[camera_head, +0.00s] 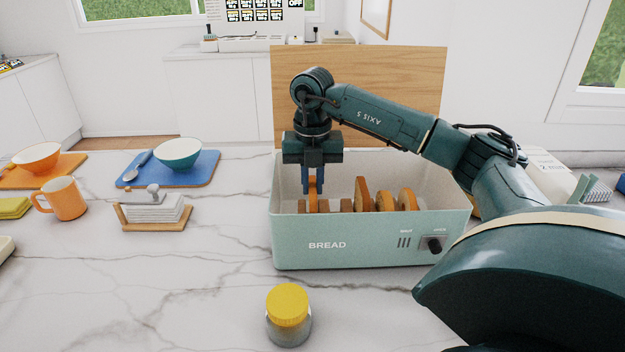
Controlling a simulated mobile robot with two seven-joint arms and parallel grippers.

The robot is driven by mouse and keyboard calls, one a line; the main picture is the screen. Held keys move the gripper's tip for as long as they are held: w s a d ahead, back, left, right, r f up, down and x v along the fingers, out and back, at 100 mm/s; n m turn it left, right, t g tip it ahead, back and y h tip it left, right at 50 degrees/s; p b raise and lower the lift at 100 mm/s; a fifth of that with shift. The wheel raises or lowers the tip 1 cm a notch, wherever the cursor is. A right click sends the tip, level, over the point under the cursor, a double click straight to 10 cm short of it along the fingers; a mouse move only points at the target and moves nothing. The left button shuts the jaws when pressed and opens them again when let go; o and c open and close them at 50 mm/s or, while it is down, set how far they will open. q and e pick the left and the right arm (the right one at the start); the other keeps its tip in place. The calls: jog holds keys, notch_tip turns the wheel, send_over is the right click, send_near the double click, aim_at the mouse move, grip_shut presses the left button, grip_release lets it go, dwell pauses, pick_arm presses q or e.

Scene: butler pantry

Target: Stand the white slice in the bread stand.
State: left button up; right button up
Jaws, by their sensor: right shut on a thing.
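The pale green bread bin (345,245), marked BREAD, stands open on the marble counter with its wooden lid (425,100) raised behind. My right gripper (311,182) points down into the left part of the bin, shut on a slice (313,200). The slice is upright and edge-on, with an orange-brown crust; its face colour cannot be told. Other bread slices (362,194) stand to its right. Low brown pieces (346,205) between them look like part of the bread stand. The bin's front wall hides the slice's lower edge and the stand's base. My left gripper is not in view.
A yellow-lidded jar (288,308) stands in front of the bin. Left are a wooden holder (152,218) with white squares, an orange mug (64,198), a blue tray (190,172) with a teal bowl (177,152), and an orange bowl (38,157).

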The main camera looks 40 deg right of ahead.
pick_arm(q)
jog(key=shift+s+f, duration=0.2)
pick_arm(e)
jog(key=o, duration=0.8)
jog(key=shift+r, duration=0.1)
notch_tip(320, 180, up, 8)
jog(key=shift+f, duration=0.15)
pick_arm(q)
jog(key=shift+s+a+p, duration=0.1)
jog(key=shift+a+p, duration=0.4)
jog(key=shift+p, duration=0.5)
pick_arm(e)
notch_tip(320, 180, up, 5)
jog(key=shift+r, duration=0.2)
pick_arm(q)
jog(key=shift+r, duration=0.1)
